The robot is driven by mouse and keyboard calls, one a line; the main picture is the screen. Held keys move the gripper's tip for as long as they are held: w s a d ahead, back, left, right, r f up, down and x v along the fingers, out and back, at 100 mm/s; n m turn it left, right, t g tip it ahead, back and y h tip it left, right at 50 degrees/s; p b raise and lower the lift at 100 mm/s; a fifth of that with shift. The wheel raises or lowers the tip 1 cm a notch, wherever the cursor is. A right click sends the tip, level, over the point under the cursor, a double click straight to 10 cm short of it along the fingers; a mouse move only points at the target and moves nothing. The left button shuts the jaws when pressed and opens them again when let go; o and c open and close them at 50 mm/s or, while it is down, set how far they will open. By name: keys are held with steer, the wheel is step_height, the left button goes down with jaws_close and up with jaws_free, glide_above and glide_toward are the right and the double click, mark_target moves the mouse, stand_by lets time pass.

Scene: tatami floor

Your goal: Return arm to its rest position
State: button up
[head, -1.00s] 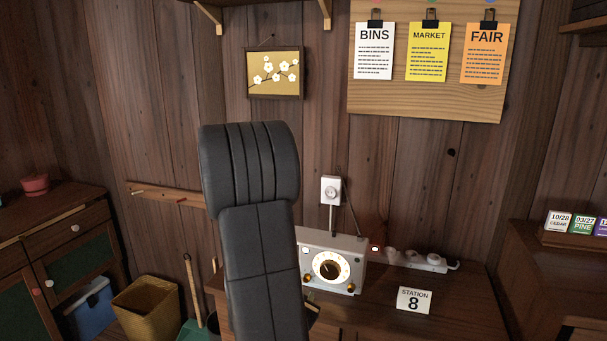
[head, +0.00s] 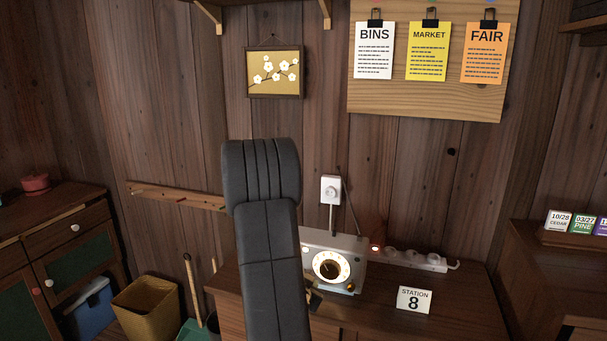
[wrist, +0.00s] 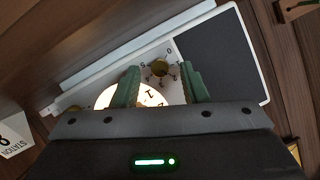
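My arm's dark padded links rise in the middle of the head view and cover the left part of the radio. My gripper (wrist: 160,78) shows in the wrist view as two green fingers standing apart, with nothing held between them. Beyond the fingers is the radio (head: 351,245), a pale box with a round lit dial (head: 331,267). It also shows in the wrist view (wrist: 83,84), where a brass knob appears between the fingertips. I cannot tell the exact gap between fingers and radio. In the head view the gripper is mostly hidden behind my arm.
The radio stands on a wooden desk (head: 385,318) against the wall. A station 8 card (head: 414,300) and a power strip (head: 415,260) are on its right. A wall outlet (head: 331,189) is above. A wooden peg rail (head: 175,196) and wicker bin (head: 147,308) are on the left.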

steer(key=shift+r+n+p, duration=0.3)
steer(key=shift+p, duration=0.85)
steer(key=shift+a+h+p, duration=0.1)
steer(key=shift+h+p, duration=0.2)
steer(key=shift+p, duration=0.55)
steer(key=n+h+p, duration=0.1)
steer(key=n+p, duration=0.1)
steer(key=p, duration=0.3)
steer(key=shift+w+a+g+p, duration=0.1)
steer(key=shift+g+p, duration=0.2)
steer(key=shift+p, duration=0.1)
steer(key=shift+n+p, duration=0.3)
steer(key=shift+p, duration=0.55)
steer(key=b+v, duration=0.3)
steer(key=v, duration=1)
steer(key=shift+a+f, duration=0.25)
steer(key=shift+f+m+b, duration=0.1)
steer(key=shift+m+b, duration=0.3)
steer(key=shift+b, duration=0.05)
